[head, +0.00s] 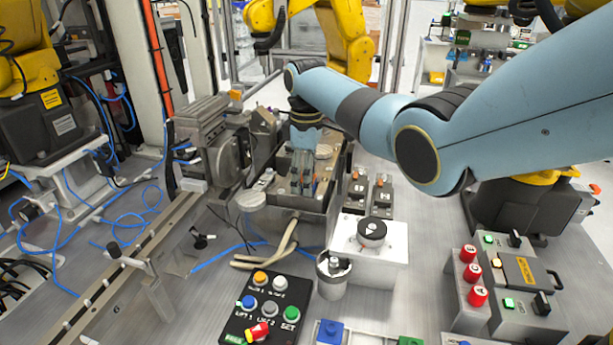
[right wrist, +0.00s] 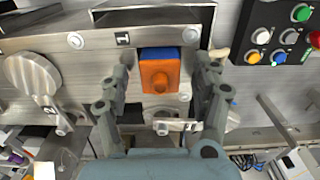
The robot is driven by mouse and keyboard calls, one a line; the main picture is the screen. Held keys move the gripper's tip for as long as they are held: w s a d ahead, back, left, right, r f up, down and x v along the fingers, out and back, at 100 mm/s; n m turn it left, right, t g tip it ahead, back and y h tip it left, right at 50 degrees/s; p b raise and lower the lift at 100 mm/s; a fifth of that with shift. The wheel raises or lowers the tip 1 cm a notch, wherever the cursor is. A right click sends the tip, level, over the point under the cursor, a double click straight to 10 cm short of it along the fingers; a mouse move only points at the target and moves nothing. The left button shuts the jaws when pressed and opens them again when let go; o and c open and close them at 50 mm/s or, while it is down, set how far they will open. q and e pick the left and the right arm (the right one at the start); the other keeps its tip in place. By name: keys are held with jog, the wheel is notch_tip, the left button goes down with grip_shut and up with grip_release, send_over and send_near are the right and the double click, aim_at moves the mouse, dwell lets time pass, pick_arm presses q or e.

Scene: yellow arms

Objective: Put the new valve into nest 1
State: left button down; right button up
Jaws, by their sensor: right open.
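My right gripper (head: 302,186) points down over the metal fixture (head: 310,212) in the middle of the head view. In the right wrist view the right gripper (right wrist: 160,78) is open, one finger on each side of an orange valve body with a blue part behind it (right wrist: 160,75). The valve sits at a plate with a small dark label (right wrist: 122,39) that I cannot read surely. Whether the fingers touch it is not clear; gaps show at both sides. In the head view the gripper mostly hides the valve. My left gripper does not show.
A button box (head: 265,308) stands in front of the fixture. A grey cup (head: 333,274) and a white block with a black-topped round part (head: 371,234) stand to its right. A box with red buttons (head: 470,275) is farther right. Blue hoses lie at left.

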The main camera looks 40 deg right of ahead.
notch_tip(320, 180, up, 12)
jog(key=shift+f, duration=0.15)
jog(key=shift+f, duration=0.1)
dwell(0.6)
